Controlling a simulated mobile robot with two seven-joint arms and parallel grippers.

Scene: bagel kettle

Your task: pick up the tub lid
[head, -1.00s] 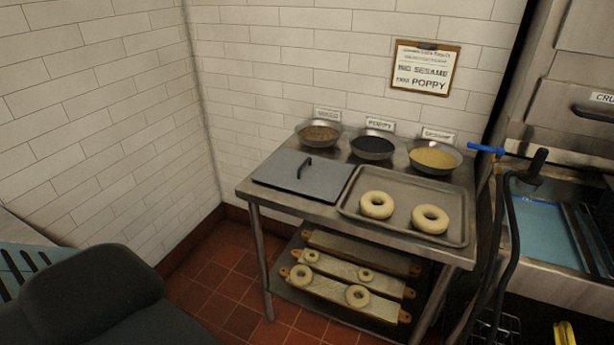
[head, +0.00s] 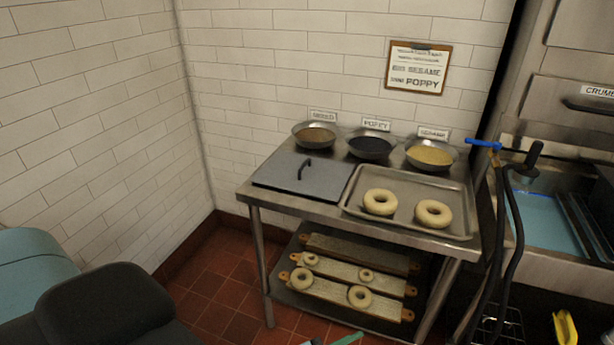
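The tub lid is most likely the flat grey panel (head: 270,178) with a black bar handle (head: 304,168) on top. It lies flat at the left end of the steel table (head: 375,216), beside the bagel tray. Whatever may be under it is hidden. Neither of my grippers can be made out. A dark and teal arm part, which looks like mine, shows at the lower left, apart from the table. A small green tip at the bottom edge is too cut off to identify.
The tray (head: 456,198) with two bagels is right of the lid. Three bowls (head: 317,134) of toppings stand behind. Boards (head: 350,272) with bagels fill the lower shelf. A sink (head: 545,225) with black hoses is at right. The floor left of the table is clear.

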